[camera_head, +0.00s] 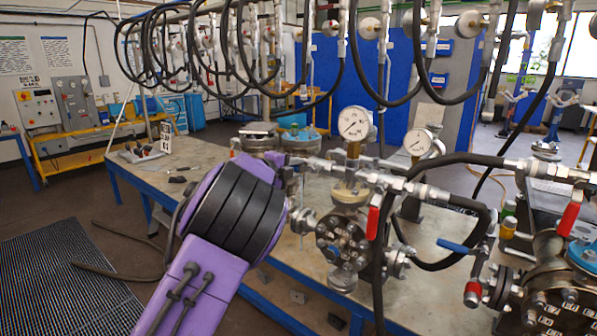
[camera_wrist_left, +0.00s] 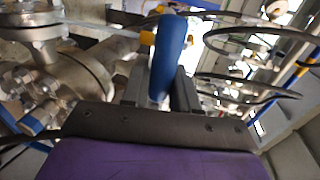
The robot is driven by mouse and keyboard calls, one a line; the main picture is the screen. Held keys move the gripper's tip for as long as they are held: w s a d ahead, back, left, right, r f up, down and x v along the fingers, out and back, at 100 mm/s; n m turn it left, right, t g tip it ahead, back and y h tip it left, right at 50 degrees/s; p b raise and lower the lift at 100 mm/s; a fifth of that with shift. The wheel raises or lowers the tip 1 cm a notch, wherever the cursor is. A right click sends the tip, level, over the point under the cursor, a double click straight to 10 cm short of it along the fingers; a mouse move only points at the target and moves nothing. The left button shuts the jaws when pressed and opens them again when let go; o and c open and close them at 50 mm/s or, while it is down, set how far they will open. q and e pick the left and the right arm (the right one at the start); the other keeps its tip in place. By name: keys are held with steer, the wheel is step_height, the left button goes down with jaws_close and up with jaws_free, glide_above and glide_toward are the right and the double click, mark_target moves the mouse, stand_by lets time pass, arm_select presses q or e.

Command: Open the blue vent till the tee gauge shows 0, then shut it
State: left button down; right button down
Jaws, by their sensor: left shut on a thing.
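My left gripper (camera_head: 292,161), on its purple and black arm, is at the pipework left of the nearer gauge. In the left wrist view its dark fingers are shut on a blue handle (camera_wrist_left: 170,52), which stands up between them. This blue vent handle is hidden by my arm and gripper in the head view. Two white dial gauges stand on the pipework: a nearer one (camera_head: 355,123) and one to its right (camera_head: 418,142). I cannot tell for sure which is the tee gauge, and their needles are too small to read. My right gripper is not in view.
A flanged vessel (camera_head: 342,238) stands below the gauges on the metal-topped table (camera_head: 215,190). Red-handled valves (camera_head: 372,222), another blue lever (camera_head: 455,247) and black hoses crowd the right. More hoses hang overhead. The table's left part is mostly clear.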

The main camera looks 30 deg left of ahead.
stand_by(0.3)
arm_select(q)
steer(key=c, duration=1)
jaws_free()
steer(key=shift+r, duration=0.1)
steer(key=shift+s, duration=0.3)
steer(key=b+v, duration=0.3)
steer(key=v, duration=0.7)
